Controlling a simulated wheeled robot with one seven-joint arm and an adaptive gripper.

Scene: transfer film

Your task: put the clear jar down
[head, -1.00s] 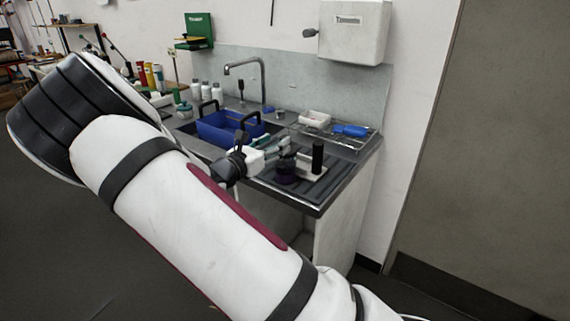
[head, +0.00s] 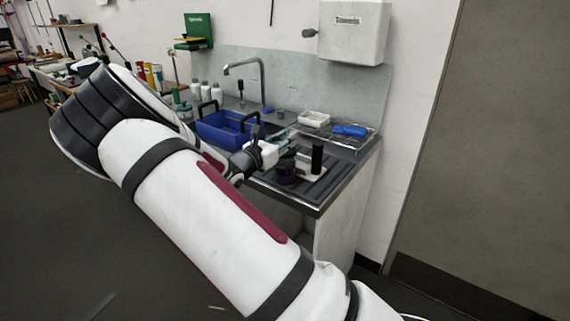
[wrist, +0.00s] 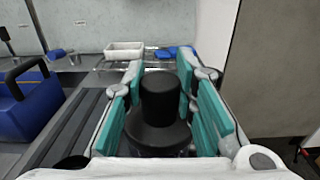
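In the wrist view, the teal fingers of my gripper (wrist: 160,95) stand on both sides of a dark round jar-like thing with a narrower black top (wrist: 160,98). Its wider body sits low between the fingers. I cannot tell whether the pads press on it, or whether its walls are clear. In the head view, my gripper (head: 281,143) is small, over the sink unit's ridged draining board (head: 318,193). A dark purplish item (head: 286,173) and an upright black cylinder (head: 317,157) show there. I cannot tell which of them is between the fingers.
A blue tote with black handles (head: 222,130) is left of my gripper, by the tap (head: 262,80). Behind stands a wire rack (head: 345,142) with a white tray (head: 314,118) and a blue item (head: 350,130). The board's front right is bare.

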